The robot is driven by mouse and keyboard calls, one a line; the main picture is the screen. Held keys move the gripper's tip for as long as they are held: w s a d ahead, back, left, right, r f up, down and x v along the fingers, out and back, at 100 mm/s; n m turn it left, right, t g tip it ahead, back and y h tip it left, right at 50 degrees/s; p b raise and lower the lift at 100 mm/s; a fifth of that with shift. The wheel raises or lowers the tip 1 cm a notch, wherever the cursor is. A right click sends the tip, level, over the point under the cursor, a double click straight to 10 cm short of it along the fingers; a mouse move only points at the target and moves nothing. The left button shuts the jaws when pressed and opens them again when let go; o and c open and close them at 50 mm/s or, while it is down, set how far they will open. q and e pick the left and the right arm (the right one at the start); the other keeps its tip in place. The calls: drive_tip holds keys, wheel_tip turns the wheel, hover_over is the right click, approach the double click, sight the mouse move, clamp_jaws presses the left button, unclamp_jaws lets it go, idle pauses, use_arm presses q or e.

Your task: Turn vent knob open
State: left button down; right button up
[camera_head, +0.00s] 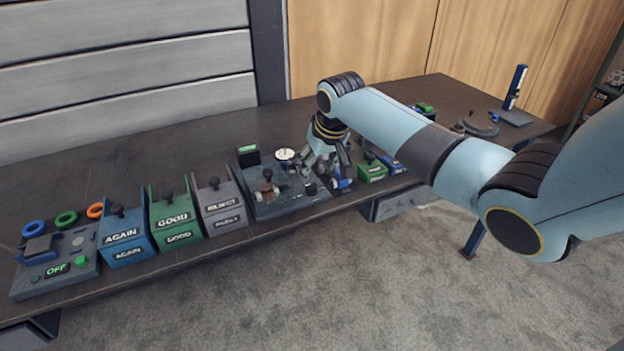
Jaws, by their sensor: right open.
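My right gripper (327,165) points down over the right part of a dark grey test plate (262,208) on the bench. A round white gauge (285,155) stands at the back of the plate, left of the gripper. A brown-topped fitting (267,186) sits on the plate's left part. A small dark knob-like part (311,188) stands just below and left of the fingers. A blue and white part (342,183) shows beside the fingers on the right. I cannot tell which part is the vent knob, nor whether the fingers touch one. The right gripper is open. My left gripper is not in view.
Blue AGAIN (122,236), green GOOD (176,222) and grey REJECT (220,205) boxes stand left of the plate. A panel with a green OFF display (57,270) and coloured rings (66,219) lie farther left. Green boxes (372,173) stand right of the gripper.

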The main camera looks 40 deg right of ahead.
sight(311, 184)
drive_tip(key=b+x, duration=0.1)
drive_tip(key=x, duration=0.6)
drive_tip(key=shift+w+f, duration=0.15)
drive_tip(key=shift+f, duration=0.2)
clamp_jaws()
